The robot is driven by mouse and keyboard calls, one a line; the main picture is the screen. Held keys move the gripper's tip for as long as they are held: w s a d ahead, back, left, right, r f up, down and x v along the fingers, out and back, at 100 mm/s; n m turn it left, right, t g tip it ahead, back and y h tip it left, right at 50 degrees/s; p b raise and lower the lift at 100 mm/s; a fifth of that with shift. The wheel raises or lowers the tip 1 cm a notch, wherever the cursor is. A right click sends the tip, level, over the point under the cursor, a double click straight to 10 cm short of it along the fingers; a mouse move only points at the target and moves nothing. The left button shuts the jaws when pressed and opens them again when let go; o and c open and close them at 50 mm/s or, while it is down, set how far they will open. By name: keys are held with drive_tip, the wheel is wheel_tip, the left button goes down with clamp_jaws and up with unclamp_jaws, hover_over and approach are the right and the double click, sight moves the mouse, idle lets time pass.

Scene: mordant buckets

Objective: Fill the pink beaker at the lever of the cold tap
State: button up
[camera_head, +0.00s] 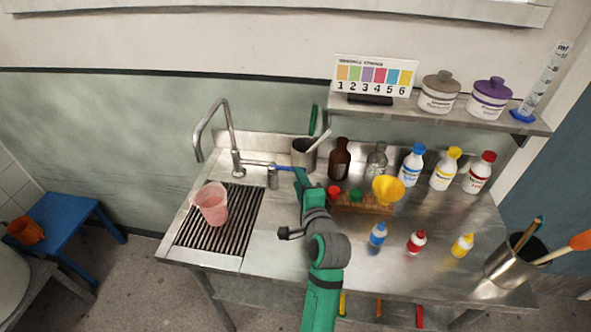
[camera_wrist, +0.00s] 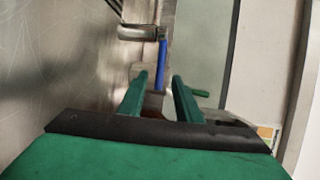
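The pink beaker (camera_head: 212,204) stands on the slatted drain grate at the left of the steel counter, below the spout of the tap (camera_head: 230,135). No water stream shows. The blue lever (camera_head: 268,167) reaches right from the tap's base; it also shows in the wrist view (camera_wrist: 162,62), ahead of the fingers. My gripper (camera_head: 299,175) is at the lever's right end. In the wrist view my gripper (camera_wrist: 160,78) has its two green fingers apart, with the lever's near end in line with the gap. I cannot tell whether the fingers touch it.
A steel pot (camera_head: 304,153) stands close behind my gripper. A brown bottle (camera_head: 340,158), a yellow funnel (camera_head: 387,190) and several bottles stand to the right. A short metal cylinder (camera_head: 272,178) is beside the lever.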

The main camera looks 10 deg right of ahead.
sight(288, 169)
drive_tip(key=w, duration=0.4)
drive_tip(key=w+f, duration=0.1)
drive_tip(key=w, duration=0.1)
drive_tip(key=shift+w+f, duration=0.1)
drive_tip(key=shift+w, duration=0.2)
drive_tip(key=shift+c, duration=0.7)
clamp_jaws()
